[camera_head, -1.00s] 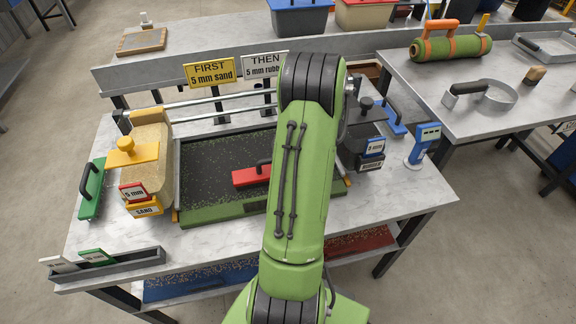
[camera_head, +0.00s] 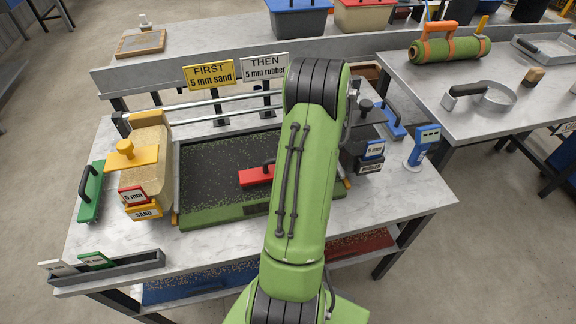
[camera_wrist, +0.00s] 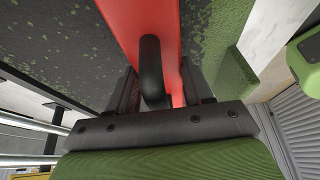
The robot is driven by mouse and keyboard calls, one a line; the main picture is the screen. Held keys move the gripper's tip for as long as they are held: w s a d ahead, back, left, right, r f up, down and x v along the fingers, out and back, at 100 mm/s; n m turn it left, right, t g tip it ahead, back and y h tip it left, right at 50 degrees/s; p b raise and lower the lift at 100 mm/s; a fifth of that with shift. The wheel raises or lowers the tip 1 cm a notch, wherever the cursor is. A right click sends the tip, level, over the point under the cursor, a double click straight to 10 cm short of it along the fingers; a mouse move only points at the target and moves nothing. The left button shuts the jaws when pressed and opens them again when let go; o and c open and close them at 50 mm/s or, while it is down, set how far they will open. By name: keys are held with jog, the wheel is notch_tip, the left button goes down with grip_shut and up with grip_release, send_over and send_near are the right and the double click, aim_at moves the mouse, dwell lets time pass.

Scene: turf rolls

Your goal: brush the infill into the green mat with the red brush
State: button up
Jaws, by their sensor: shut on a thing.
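The red brush (camera_head: 256,176) lies on the green mat (camera_head: 212,216), its right part hidden behind my arm in the head view. The mat's top is largely covered with dark infill (camera_head: 215,170), with green specks showing through, denser towards the edges. In the wrist view the red brush (camera_wrist: 140,25) runs under my gripper (camera_wrist: 160,88), which is shut on the brush's black handle (camera_wrist: 151,72). The wrist view also shows the mat (camera_wrist: 222,30), dark and speckled on the left and greener on the right. The head view hides my gripper behind the arm.
A yellow sand hopper (camera_head: 150,160) stands left of the mat, and a dark rubber hopper (camera_head: 368,145) stands right. Rails (camera_head: 215,115) run behind the mat.

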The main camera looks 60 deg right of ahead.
jog(key=w+a, duration=0.1)
jog(key=w, duration=0.4)
jog(key=w+a, duration=0.2)
jog(key=w, duration=0.3)
jog(key=w+a+p, duration=0.1)
jog(key=w+a, duration=0.1)
jog(key=w, duration=0.4)
jog(key=shift+r, duration=0.1)
jog(key=shift+s, duration=0.1)
jog(key=shift+d, duration=0.1)
jog(key=shift+s+d, duration=1.15)
jog(key=shift+s, duration=0.05)
